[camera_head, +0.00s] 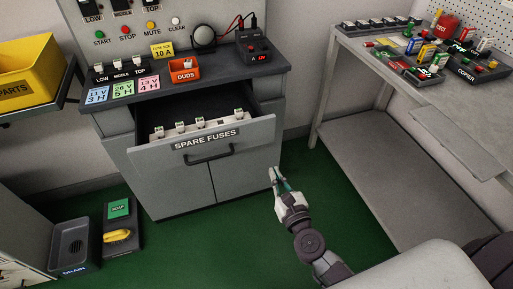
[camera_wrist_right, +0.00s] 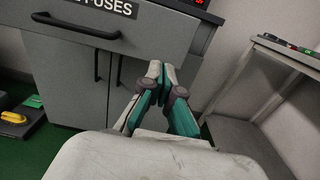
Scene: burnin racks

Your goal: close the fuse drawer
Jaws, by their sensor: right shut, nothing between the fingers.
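The fuse drawer (camera_head: 243,133) is a grey drawer labelled SPARE FUSES, pulled out from the cabinet. A white strip with several fuses (camera_head: 196,124) lies inside it. Its dark bar handle (camera_head: 209,156) is on the front panel. In the right wrist view the drawer front (camera_wrist_right: 155,38) and the handle (camera_wrist_right: 76,27) show at the upper left. My right gripper (camera_head: 273,172) is shut and empty, in front of the cabinet, below and right of the drawer front; its fingertips (camera_wrist_right: 160,70) meet in the right wrist view. My left gripper is not in view.
The cabinet top holds an orange DUDS bin (camera_head: 184,70), coloured cards and a black meter (camera_head: 257,48). A workbench (camera_head: 426,75) with trays stands at right. A yellow PARTS bin (camera_head: 28,68) is at left. Green floor (camera_head: 235,235) is open before the cabinet.

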